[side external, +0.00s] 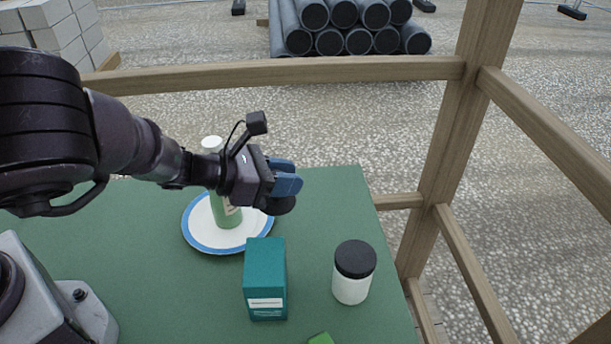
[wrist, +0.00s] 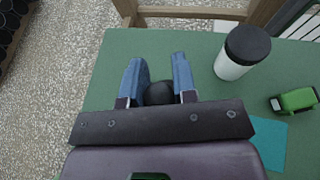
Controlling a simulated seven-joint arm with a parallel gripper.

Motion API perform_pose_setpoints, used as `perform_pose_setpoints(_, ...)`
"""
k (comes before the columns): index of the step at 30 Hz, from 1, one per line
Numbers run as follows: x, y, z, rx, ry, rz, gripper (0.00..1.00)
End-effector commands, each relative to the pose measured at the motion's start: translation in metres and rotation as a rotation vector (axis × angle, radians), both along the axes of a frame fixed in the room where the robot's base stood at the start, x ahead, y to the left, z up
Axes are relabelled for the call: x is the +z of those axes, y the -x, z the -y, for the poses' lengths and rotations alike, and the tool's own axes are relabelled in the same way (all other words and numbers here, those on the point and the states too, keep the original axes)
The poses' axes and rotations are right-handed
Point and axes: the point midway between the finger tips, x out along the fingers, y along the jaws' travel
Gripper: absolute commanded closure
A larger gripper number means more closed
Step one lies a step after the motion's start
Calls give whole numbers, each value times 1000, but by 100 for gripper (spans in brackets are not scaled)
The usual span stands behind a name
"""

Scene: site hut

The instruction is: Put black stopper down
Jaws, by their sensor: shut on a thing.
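My gripper (side external: 287,182) is raised above the green table, at the right side of the plate in the side external view. Its blue fingers (wrist: 160,80) are shut on the black stopper (wrist: 159,93), which shows as a dark round shape between them in the wrist view. In the side external view the black stopper (side external: 281,206) hangs just below the fingers, partly hidden by them. It is held clear of the table top.
A green bottle (side external: 228,214) with a white cap stands on a blue-rimmed white plate (side external: 196,238). A teal box (side external: 265,280), a white jar with black lid (side external: 353,272) and a green toy vehicle (wrist: 293,101) stand on the table (side external: 335,205). Wooden rails surround it.

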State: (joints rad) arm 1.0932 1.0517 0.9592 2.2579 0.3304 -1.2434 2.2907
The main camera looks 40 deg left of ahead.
Motion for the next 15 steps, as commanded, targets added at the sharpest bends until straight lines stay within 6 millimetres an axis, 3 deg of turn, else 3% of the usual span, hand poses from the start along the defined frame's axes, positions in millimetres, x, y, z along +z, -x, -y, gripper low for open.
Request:
perform_pose_setpoints(8, 6, 10, -4, 2, 1, 3, 100)
perform_pose_setpoints(11, 13, 4, -6, 23, 4, 7, 100)
perform_pose_setpoints(15, 37, -15, -19, 102, 10, 16, 100)
